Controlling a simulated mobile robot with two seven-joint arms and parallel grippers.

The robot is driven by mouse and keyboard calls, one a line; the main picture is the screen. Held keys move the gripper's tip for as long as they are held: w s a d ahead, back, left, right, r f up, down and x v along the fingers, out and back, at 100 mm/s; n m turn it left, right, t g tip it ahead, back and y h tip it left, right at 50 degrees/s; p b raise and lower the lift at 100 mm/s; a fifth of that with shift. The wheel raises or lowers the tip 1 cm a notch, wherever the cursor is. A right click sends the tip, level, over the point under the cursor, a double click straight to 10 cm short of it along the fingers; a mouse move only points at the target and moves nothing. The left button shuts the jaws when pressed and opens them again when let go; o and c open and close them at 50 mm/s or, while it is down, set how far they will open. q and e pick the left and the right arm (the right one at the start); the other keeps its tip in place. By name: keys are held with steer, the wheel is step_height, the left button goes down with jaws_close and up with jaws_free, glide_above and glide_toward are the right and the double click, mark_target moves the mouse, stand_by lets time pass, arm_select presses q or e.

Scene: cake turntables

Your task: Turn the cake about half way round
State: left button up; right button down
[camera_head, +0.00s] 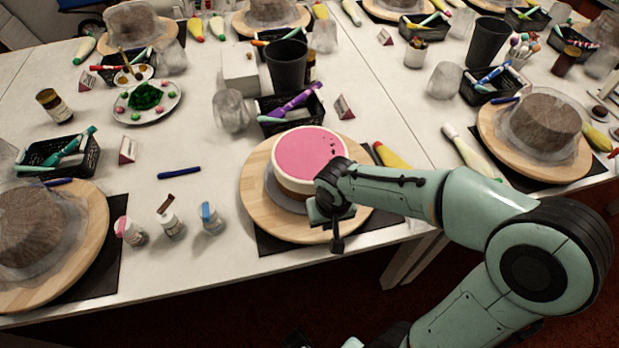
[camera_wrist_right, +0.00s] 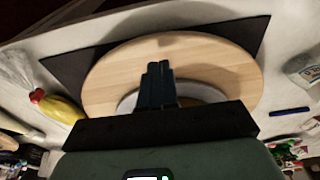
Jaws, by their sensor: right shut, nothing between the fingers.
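The cake (camera_head: 306,156) has a pink top and white rim with a few dark marks on the right side of the top. It sits on a round wooden turntable (camera_head: 258,190), which also shows in the right wrist view (camera_wrist_right: 215,60). My right gripper (camera_head: 337,242) is at the front right of the cake, over the turntable's front edge. In the right wrist view its fingers (camera_wrist_right: 160,68) are together, empty, and point over the bare wood. The gripper body hides most of the cake there. My left gripper is not in view.
A yellow piping bag (camera_head: 389,155) is at the right. Brown cakes on other turntables stand left and right.

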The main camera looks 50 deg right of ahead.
steer(key=w+a, duration=0.1)
steer(key=a, duration=0.2)
steer(key=w+a+b, duration=0.1)
steer(key=a, duration=0.1)
steer(key=shift+w, duration=0.3)
steer(key=w+a, duration=0.1)
steer(key=w, duration=0.2)
steer(key=w+a, duration=0.1)
steer(key=w, duration=0.2)
steer(key=w+a, duration=0.1)
steer(key=w, duration=0.2)
steer(key=shift+w, duration=0.15)
steer(key=shift+f, duration=0.1)
